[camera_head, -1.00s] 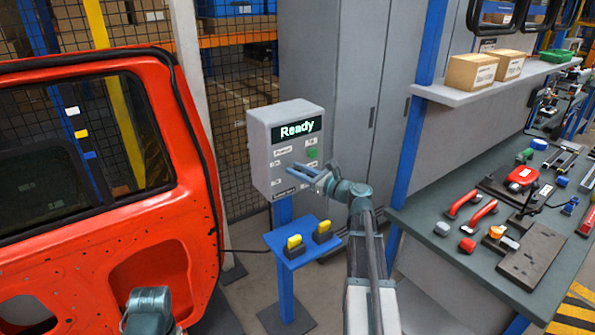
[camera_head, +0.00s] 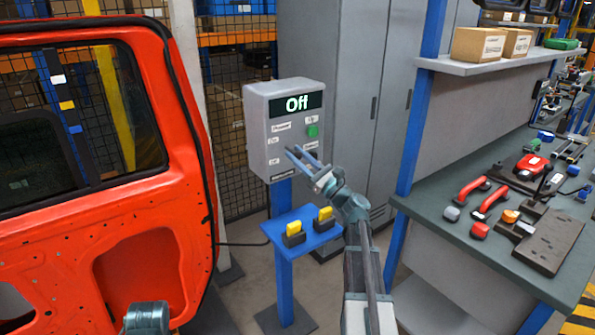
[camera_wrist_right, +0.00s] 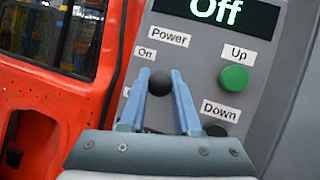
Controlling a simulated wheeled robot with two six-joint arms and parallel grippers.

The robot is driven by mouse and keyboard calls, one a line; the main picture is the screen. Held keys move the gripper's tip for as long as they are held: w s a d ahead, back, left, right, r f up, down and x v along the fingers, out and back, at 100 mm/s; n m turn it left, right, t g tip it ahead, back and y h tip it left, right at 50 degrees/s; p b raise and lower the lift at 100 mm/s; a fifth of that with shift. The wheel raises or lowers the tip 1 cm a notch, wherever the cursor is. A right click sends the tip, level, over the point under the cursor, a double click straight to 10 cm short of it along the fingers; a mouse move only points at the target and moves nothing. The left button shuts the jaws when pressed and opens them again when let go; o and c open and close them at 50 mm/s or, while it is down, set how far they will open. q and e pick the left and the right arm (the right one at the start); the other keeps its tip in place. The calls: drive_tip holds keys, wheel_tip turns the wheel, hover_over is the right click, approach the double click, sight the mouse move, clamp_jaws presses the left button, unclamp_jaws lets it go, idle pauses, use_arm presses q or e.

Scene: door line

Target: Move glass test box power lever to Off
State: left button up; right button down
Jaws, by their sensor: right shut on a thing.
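The grey test box (camera_head: 257,120) stands on a blue post, and its display (camera_head: 297,103) reads "Off". In the right wrist view the display (camera_wrist_right: 225,12) also reads "Off". The power lever's black knob (camera_wrist_right: 160,84) sits below the "Power" and "On" labels. My right gripper (camera_head: 294,149) is at the front of the box; in the wrist view its blue fingers (camera_wrist_right: 160,73) are shut on the knob from both sides. The lever's lower part and the label beneath it are largely hidden by the gripper. My left gripper is out of view; only part of that arm shows.
A green Up button (camera_wrist_right: 234,78) and a black Down button (camera_wrist_right: 215,130) are right of the lever. A blue stand (camera_head: 300,240) with two yellow-topped devices is below the box. A red door (camera_head: 200,225) stands left, a workbench (camera_head: 450,235) with tools right.

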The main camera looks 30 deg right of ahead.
drive_tip(key=shift+w+f+n+t+y+b, duration=0.15)
drive_tip(key=shift+f+n+t+y+b, duration=0.6)
drive_tip(key=shift+b, duration=1.15)
drive_tip(key=shift+w+f+n+t+y+b, duration=0.15)
drive_tip(key=shift+f+n+t+y+b, duration=0.3)
drive_tip(key=shift+n+t+y+b, duration=0.95)
drive_tip(key=shift+m+g+b, duration=0.5)
drive_tip(key=shift+m+g, duration=0.15)
drive_tip(key=c, duration=0.6)
unclamp_jaws()
drive_tip(key=b+v, duration=1)
drive_tip(key=v, duration=0.3)
drive_tip(key=shift+s+f, duration=0.3)
